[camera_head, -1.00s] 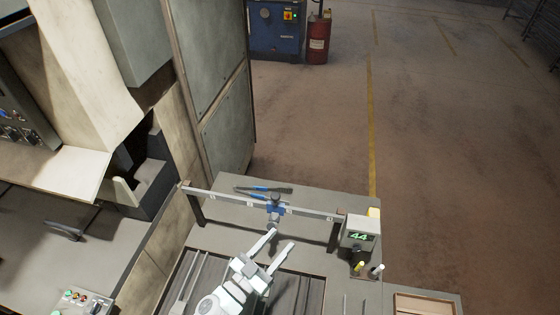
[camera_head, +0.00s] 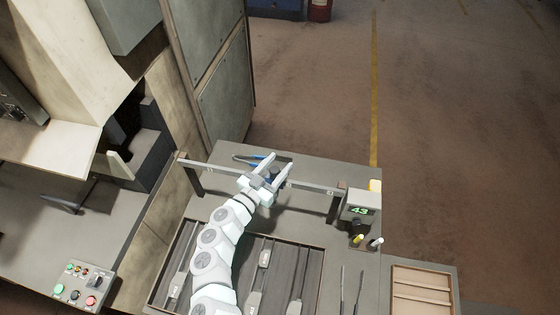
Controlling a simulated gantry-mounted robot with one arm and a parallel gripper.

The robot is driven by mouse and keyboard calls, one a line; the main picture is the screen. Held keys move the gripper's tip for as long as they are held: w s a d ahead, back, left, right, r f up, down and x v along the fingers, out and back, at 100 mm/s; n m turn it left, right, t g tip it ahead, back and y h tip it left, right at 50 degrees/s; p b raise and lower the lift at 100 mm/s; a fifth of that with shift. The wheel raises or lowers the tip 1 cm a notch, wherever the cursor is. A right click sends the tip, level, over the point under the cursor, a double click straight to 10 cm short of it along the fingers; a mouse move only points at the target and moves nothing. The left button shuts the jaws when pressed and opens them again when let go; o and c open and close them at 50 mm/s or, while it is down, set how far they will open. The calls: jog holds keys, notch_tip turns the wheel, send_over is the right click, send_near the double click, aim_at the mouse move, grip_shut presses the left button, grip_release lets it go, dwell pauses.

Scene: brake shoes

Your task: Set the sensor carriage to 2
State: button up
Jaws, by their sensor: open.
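The sensor carriage (camera_head: 271,181) is a small blue and grey block on a pale horizontal rail (camera_head: 312,188), near the rail's middle. The rail carries small marks too small to read. A grey readout box (camera_head: 361,207) at the rail's right end shows 43 in green digits. My gripper (camera_head: 279,163) is open over the rail. Its two fingers point to the back, one on each side of the carriage, and partly hide it. I cannot tell whether either finger touches it.
Blue-handled pliers (camera_head: 247,158) lie behind the rail. A yellow-capped and a white-capped marker (camera_head: 376,241) stand by the readout box. A button panel (camera_head: 80,283) is at front left.

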jog(key=shift+w+d, duration=0.4)
jog(key=shift+c, duration=0.2)
grip_shut()
dwell(1.1)
